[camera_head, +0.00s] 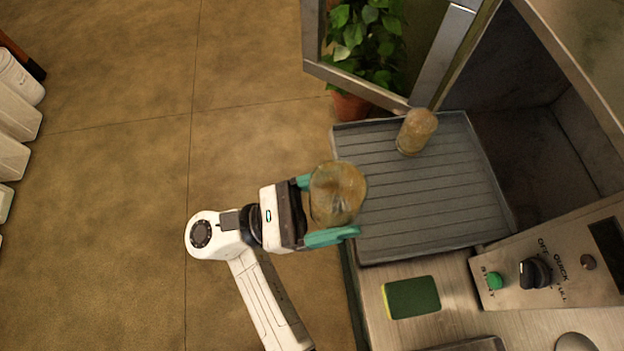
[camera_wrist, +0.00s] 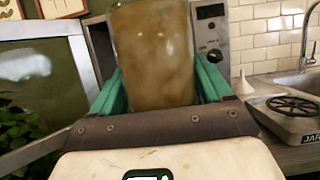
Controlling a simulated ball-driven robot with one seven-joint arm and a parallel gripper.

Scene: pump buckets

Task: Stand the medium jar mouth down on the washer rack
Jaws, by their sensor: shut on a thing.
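A glass jar (camera_head: 338,193) with a cloudy amber look is held between the teal fingers of my gripper (camera_head: 331,211). The jar also fills the middle of the wrist view (camera_wrist: 154,55), between both fingers; its top is cut off there, so I cannot tell which end its mouth is. My gripper is shut on it at the left edge of the grey ribbed washer rack (camera_head: 420,205). A smaller amber glass jar (camera_head: 416,131) stands on the far part of the rack. Most of the rack is bare.
The washer's open door (camera_head: 445,50) stands at the back, beside a potted plant (camera_head: 365,45). A sink (camera_wrist: 300,82) shows in the wrist view.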

